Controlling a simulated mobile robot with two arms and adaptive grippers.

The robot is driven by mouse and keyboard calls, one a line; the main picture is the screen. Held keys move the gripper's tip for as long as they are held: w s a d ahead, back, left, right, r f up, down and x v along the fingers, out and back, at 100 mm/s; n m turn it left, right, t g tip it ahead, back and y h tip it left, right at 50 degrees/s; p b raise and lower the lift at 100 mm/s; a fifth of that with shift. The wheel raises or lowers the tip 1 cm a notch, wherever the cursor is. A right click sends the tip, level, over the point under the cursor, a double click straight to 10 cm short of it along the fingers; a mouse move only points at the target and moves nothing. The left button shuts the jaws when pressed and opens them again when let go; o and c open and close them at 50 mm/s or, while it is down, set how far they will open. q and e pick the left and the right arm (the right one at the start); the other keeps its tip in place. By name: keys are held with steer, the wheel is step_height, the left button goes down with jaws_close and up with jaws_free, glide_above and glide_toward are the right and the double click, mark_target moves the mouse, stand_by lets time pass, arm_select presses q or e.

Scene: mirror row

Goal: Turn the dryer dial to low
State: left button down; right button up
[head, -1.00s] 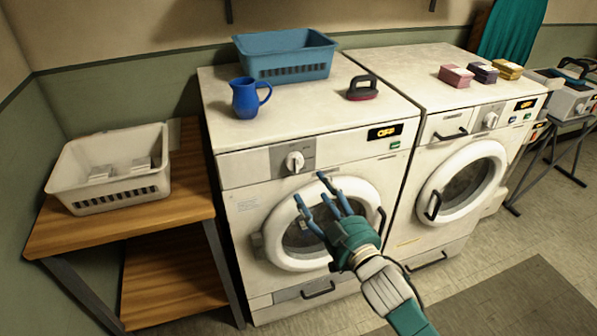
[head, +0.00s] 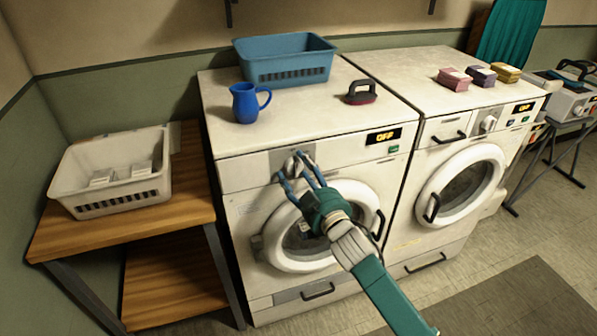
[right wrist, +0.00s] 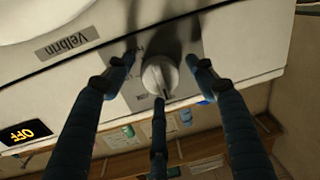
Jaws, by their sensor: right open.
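The dryer (head: 240,205) is the left white front-loading machine. Its white round dial (head: 292,164) sits on a grey panel at the upper front, partly covered by my fingers in the head view. In the right wrist view the dial (right wrist: 158,74) shows large, with a dark mark on its lower rim. My right gripper (head: 299,172) is open, its three blue fingers spread around the dial; in the wrist view gaps show between the side fingers and the knob. Contact by the lower finger cannot be told. The display (head: 384,136) reads OFF. The left gripper is not in view.
A blue jug (head: 245,103), a blue basket (head: 287,68) and a dark red-based brush (head: 360,92) stand on the dryer. A second machine (head: 462,150) is on the right. A white basket (head: 112,190) sits on a wooden table at left.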

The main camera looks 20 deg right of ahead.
steer(key=c, duration=1.2)
steer(key=shift+o, duration=0.2)
steer(key=shift+f+m, duration=0.1)
steer(key=shift+m, duration=0.3)
steer(key=m+p, duration=0.1)
steer(key=m, duration=0.2)
steer(key=shift+f+m, duration=0.1)
steer(key=shift+m, duration=0.3)
steer(key=m, duration=0.2)
steer(key=m+p, duration=0.1)
steer(key=m, duration=0.2)
steer(key=shift+a+f+m+t+h, duration=0.1)
steer(key=shift+a+m+t+h, duration=0.05)
steer(key=shift+m+t+h, duration=0.2)
steer(key=m, duration=0.5)
steer(key=shift+a+m+h, duration=0.1)
steer(key=shift+m+h, duration=0.15)
steer(key=shift+m, duration=0.1)
steer(key=m, duration=0.4)
steer(key=shift+m+p, duration=0.3)
steer(key=shift+m+h, duration=0.3)
